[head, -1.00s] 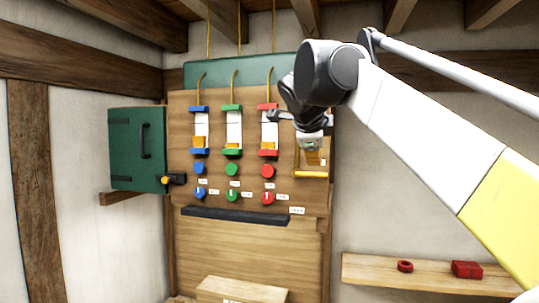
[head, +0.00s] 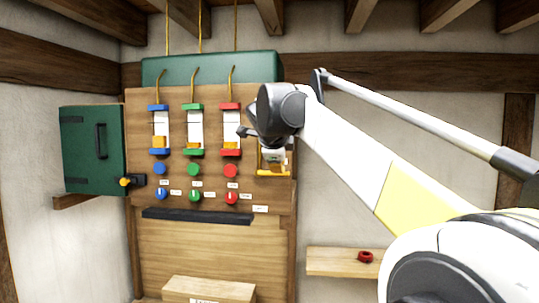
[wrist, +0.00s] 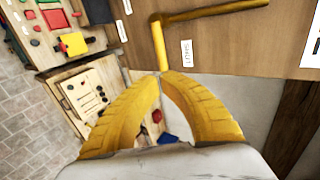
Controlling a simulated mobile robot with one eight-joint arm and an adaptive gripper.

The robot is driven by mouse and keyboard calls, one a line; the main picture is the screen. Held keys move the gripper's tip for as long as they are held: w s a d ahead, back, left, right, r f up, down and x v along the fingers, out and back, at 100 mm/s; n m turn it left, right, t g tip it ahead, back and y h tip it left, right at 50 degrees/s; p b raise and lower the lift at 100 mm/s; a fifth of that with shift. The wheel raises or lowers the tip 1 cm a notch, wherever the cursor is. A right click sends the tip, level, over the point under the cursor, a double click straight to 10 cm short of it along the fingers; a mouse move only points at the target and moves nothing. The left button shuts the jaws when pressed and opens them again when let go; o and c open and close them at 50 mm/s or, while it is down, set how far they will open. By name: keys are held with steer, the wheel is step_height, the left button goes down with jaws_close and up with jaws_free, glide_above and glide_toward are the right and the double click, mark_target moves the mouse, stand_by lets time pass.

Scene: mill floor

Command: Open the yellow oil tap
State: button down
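My gripper (head: 272,160) is at the lower right of the wooden panel, beside a yellow bar handle (head: 273,173). In the wrist view the handle (wrist: 213,13) has a long arm and a shorter piece running to my fingertips (wrist: 162,74). The yellow fingers bow outward and their tips come together at that piece; they appear shut on it, though the contact is small. A black fitting with a yellow knob (head: 125,182) sits beside the green cabinet at the left. I cannot tell from the pictures which of these yellow parts is the oil tap.
The panel carries blue, green and red columns with knobs, such as the red knob (head: 231,171). The green cabinet (head: 93,150) stands left. A wooden shelf (head: 330,262) at lower right holds a red ring (head: 365,257). A wooden box (head: 208,290) is below the panel.

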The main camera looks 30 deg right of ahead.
mark_target(282, 175)
steer(key=p+x, duration=0.1)
steer(key=x, duration=0.4)
steer(key=shift+w+d+f, duration=0.2)
steer(key=shift+w+f, duration=0.05)
steer(key=shift+w, duration=0.05)
steer(key=shift+f+m+t+y+b, duration=0.5)
steer(key=shift+f+m, duration=0.1)
steer(key=shift+f, duration=0.1)
stand_by(0.3)
steer(key=w+a+f+m+t+y+b, duration=0.1)
steer(key=f+m+b, duration=0.1)
steer(key=a+f+m+t+y+b, duration=0.1)
steer(key=f+m+t+b, duration=0.1)
steer(key=w+a+f+m+t+y+b, duration=0.1)
steer(key=a+f+y+b, duration=0.1)
steer(key=b, duration=0.1)
steer(key=shift+w+f+m+t, duration=0.3)
steer(key=shift+m, duration=0.1)
stand_by(0.5)
steer(key=shift+s+d, duration=0.1)
steer(key=shift+s, duration=0.05)
